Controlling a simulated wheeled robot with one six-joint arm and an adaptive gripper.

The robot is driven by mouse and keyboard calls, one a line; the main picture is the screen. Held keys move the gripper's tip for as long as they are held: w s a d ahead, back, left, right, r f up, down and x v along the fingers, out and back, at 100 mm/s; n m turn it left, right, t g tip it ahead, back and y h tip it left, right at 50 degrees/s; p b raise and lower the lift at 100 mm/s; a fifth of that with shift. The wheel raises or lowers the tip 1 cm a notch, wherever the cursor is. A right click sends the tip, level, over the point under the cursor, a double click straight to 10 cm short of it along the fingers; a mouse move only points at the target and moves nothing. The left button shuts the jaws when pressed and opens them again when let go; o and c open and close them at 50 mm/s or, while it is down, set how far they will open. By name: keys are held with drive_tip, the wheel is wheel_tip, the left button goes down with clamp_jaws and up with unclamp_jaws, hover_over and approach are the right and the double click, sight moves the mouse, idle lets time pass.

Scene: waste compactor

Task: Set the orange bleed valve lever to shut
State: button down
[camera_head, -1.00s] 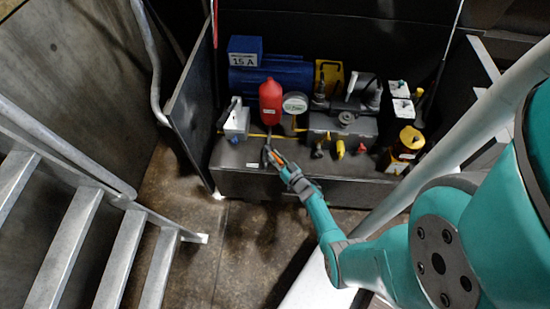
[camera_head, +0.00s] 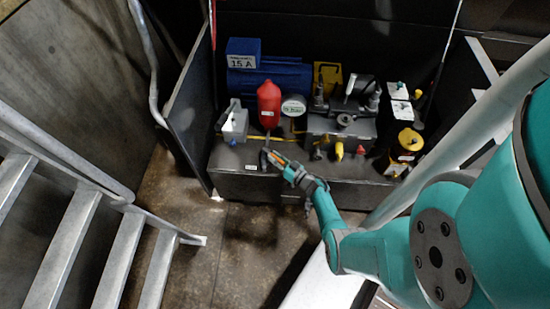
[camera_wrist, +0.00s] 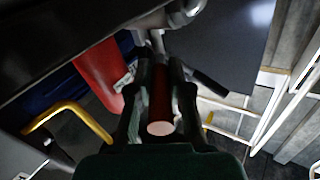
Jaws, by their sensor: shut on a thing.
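My gripper (camera_head: 272,158) is at the front left of the pump unit, just below the red cylinder. In the wrist view its two fingers (camera_wrist: 161,75) stand on either side of a dark red-brown lever handle with a pale round end (camera_wrist: 160,128), and they are shut on it. I take this as the orange lever; a short orange strip (camera_head: 284,163) shows between the fingers in the head view. The valve body and the lever's pivot are largely hidden by the gripper, so I cannot tell the lever's exact angle.
The red cylinder (camera_head: 269,103) stands close behind my gripper, with a round gauge (camera_head: 293,106) beside it. A grey box (camera_head: 235,122) is to the left. Yellow and red knobs (camera_head: 339,150) are to the right. Metal stairs (camera_head: 62,235) stand at left; open floor lies between.

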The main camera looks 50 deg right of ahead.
drive_tip(key=c, duration=1.1)
unclamp_jaws()
drive_tip(key=shift+s+a, duration=0.2)
drive_tip(key=shift+s, duration=1.7)
drive_tip(key=shift+s+a, duration=0.15)
drive_tip(key=shift+s, duration=1.7)
